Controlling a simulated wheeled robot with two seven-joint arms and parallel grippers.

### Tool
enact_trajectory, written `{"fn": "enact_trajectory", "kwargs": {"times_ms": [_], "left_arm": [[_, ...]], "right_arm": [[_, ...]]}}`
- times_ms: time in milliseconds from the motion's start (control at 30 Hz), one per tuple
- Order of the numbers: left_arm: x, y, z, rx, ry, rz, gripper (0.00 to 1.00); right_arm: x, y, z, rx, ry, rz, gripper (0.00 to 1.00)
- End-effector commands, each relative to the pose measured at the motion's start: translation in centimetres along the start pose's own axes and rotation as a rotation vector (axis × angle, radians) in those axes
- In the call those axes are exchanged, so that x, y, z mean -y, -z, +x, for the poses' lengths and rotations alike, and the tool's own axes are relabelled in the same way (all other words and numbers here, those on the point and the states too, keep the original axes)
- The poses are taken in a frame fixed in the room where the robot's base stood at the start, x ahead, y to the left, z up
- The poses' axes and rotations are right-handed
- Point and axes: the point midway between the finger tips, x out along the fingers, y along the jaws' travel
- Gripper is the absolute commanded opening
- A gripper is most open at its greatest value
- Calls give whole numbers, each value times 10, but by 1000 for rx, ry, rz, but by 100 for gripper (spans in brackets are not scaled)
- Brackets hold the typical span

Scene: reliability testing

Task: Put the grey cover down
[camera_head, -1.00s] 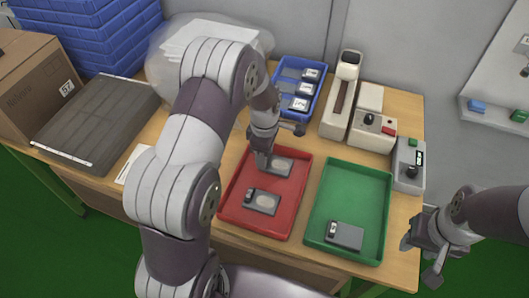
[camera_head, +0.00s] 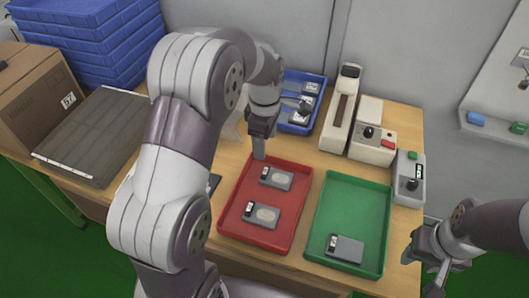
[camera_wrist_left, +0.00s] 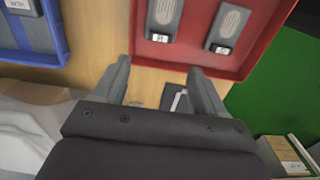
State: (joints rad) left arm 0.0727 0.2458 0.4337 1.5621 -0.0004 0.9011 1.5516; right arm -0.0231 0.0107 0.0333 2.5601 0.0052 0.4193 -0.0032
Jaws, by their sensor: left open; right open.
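Two flat grey pieces, each with a pale oval and a small black-and-white end, lie in the red tray (camera_head: 236,228): a far one (camera_head: 278,179) and a near one (camera_head: 261,214). Both also show in the left wrist view, at the left (camera_wrist_left: 163,16) and right (camera_wrist_left: 228,27). I cannot tell which piece is the grey cover. A similar grey piece (camera_head: 347,249) lies in the green tray (camera_head: 345,200). My left gripper (camera_wrist_left: 160,82) is open and empty, near the red tray's far left edge. My right gripper (camera_head: 424,262) is open at the table's right edge.
A blue bin (camera_head: 308,130) with several pieces stands behind the red tray. Controls (camera_head: 372,140) stand at the back right. A large dark grey panel (camera_head: 90,135) lies at the left beside a cardboard box (camera_head: 40,100). The green tray's far part is clear.

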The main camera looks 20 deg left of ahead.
Motion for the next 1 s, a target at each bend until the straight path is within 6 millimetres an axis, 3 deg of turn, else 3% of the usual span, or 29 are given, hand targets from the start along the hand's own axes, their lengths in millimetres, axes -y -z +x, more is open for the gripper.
{"fn": "enact_trajectory", "kwargs": {"times_ms": [67, 133, 333, 400, 500, 1000], "left_arm": [[7, -2, -5, 0, -6, 79, 71], [26, -8, -6, -2, -20, 291, 71], [114, -23, 2, -47, -83, 1176, 71], [138, -25, 6, -68, -96, 1405, 71], [158, -26, 10, -89, -104, 1596, 71], [163, -26, 12, -90, -101, 1645, 71]], "right_arm": [[0, 0, 0, 0, 0, 0, 43], [0, 0, 0, 0, 0, 0, 43], [0, 0, 0, 0, 0, 0, 43], [0, 0, 0, 0, 0, 0, 43], [0, 0, 0, 0, 0, 0, 43], [0, 0, 0, 0, 0, 0, 43]]}}
